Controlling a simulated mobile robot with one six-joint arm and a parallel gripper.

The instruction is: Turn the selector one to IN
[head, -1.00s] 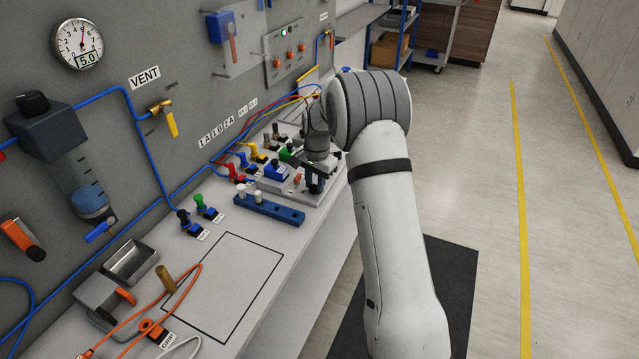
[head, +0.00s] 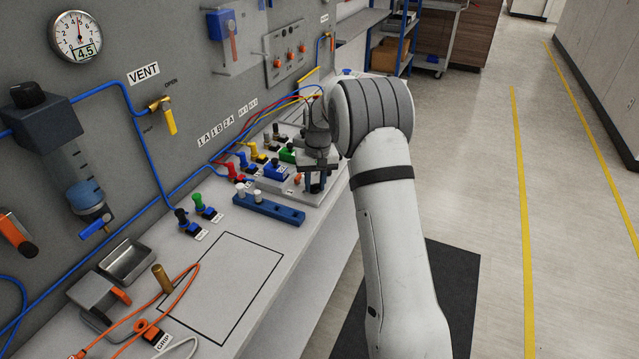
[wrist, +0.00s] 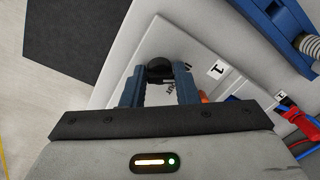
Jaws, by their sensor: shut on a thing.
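Selector one appears as a round black knob (wrist: 160,68) on a pale panel (wrist: 195,52), beside a plate marked "1" (wrist: 216,70). My gripper (wrist: 161,78) is shut on the knob, with one blue finger on each side of it. Small print by the knob is partly hidden by the fingers, so I cannot read which way it points.
Several coloured fittings with hoses sit left of my gripper, near a blue rack (head: 268,208) with white-topped pegs. A gauge (head: 76,37) on the wall reads 4.5. An outlined bench area (head: 225,285) is clear. An orange part (wrist: 204,97) is close to one finger.

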